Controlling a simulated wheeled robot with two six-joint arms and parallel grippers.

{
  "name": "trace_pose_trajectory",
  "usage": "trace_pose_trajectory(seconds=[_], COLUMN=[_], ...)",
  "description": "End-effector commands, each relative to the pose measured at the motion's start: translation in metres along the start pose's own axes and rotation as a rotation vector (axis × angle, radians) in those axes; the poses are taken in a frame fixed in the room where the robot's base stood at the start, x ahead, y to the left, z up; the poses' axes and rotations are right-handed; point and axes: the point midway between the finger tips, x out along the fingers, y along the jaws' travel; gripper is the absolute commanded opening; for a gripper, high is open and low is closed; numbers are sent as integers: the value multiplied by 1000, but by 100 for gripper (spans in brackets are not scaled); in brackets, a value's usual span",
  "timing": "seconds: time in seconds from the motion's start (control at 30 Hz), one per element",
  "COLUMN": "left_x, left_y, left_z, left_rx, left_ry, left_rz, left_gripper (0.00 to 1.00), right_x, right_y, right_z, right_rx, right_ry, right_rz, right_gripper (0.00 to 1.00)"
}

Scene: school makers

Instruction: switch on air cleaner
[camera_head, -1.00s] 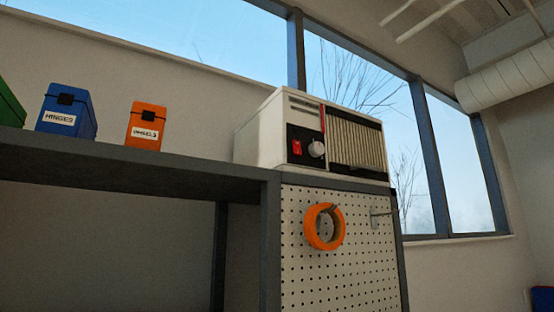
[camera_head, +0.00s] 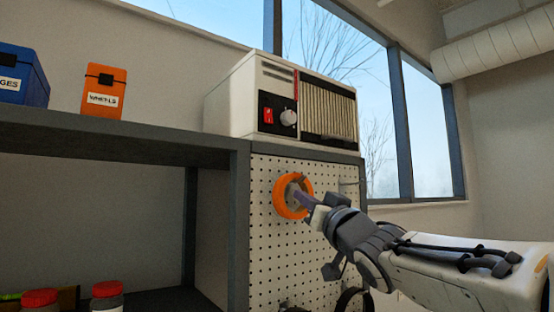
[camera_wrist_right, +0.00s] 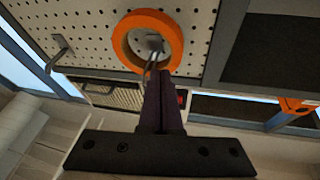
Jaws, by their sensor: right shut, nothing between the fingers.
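The air cleaner (camera_head: 226,100) is a white box on top of the shelf unit, with a ribbed grille, a black panel, a red switch (camera_head: 268,115) and a grey knob (camera_head: 288,117). Whether the switch is on cannot be told. My right gripper (camera_head: 299,194) is shut and empty, below the air cleaner and in front of an orange tape ring (camera_head: 282,207) on the pegboard. In the right wrist view, the shut fingers (camera_wrist_right: 158,75) point toward the ring, and part of the air cleaner (camera_wrist_right: 115,95) shows behind them. My left gripper is not in view.
The pegboard (camera_head: 265,240) has a metal hook (camera_head: 348,184) right of the ring. Orange (camera_head: 103,92) and blue (camera_head: 24,76) boxes stand on the shelf (camera_head: 130,137) at left. Red-lidded jars (camera_head: 107,290) stand lower left. The shelf stretch beside the air cleaner is clear.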

Motion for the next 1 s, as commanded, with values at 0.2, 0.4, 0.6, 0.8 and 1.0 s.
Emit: trace_pose_trajectory(seconds=[0.2,0.4,0.6,0.8,1.0], left_x=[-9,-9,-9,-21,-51], left_y=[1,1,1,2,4], left_z=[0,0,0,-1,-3], left_rx=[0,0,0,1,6], left_ry=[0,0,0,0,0], left_rz=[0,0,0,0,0], left_gripper=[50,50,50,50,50], right_x=[2,-1,-1,13,50], right_y=[-18,-24,-24,-28,-38], right_z=[-109,-122,-122,-128,-142], right_rx=[-54,-63,-62,-61,-60], right_ry=[265,298,297,296,294], right_rz=[-195,-237,-235,-236,-237], right_gripper=[0,0,0,0,0])
